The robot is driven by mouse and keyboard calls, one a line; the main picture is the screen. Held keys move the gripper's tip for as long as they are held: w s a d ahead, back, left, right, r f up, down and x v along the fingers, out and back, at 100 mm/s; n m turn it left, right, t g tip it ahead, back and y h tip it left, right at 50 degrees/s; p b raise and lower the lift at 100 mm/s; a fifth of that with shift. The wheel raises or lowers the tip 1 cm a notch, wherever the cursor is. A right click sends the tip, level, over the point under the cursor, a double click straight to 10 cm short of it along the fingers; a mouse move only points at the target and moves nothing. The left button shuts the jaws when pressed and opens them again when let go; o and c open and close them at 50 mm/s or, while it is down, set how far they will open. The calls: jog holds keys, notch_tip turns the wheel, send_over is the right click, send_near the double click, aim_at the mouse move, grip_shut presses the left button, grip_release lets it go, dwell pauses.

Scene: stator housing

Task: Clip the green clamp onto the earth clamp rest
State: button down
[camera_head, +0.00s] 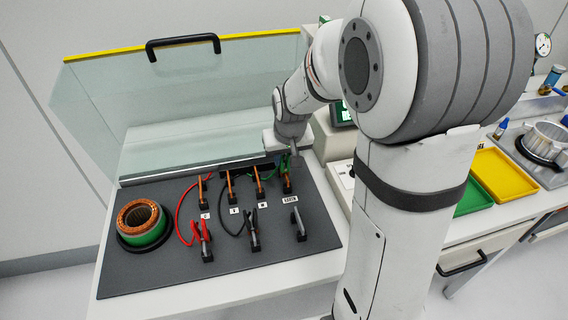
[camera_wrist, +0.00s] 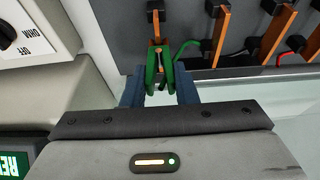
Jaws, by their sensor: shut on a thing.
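My gripper (camera_wrist: 160,92) is shut on the green clamp (camera_wrist: 153,72), with its dark blue fingers on both sides. In the wrist view the clamp's jaws are at an orange copper bar (camera_wrist: 156,27); I cannot tell if they grip it. In the head view my gripper (camera_head: 291,158) is at the back right of the dark panel, above the rightmost copper bar (camera_head: 287,184). The earth clamp rest (camera_head: 297,222) is a small grey upright post in front of that bar, by the EARTH label, with nothing on it. The clamp is largely hidden in the head view.
A red clamp (camera_head: 203,238) and a black clamp (camera_head: 254,235) sit on neighbouring rests, with loose cables behind. A copper-wound stator (camera_head: 143,222) stands at the left of the panel (camera_head: 165,280). A clear cover (camera_head: 190,100) stands raised behind. The panel's front is clear.

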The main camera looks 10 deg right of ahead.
jog(key=shift+r+p, duration=0.35)
jog(key=shift+r, duration=0.3)
jog(key=shift+r+p, duration=1.65)
jog(key=shift+r, duration=0.75)
jog(key=shift+s+a+f+b, duration=0.1)
jog(key=shift+s+f+b, duration=0.6)
jog(key=shift+s, duration=1.9)
jog(key=shift+s+a+f+b, duration=0.1)
jog(key=shift+s+f+b, duration=0.55)
jog(key=shift+s, duration=1.9)
jog(key=shift+s+f+b, duration=0.4)
jog(key=shift+s+b, duration=0.5)
jog(key=shift+s, duration=1.7)
jog(key=shift+f+b, duration=0.3)
jog(key=shift+f, duration=0.15)
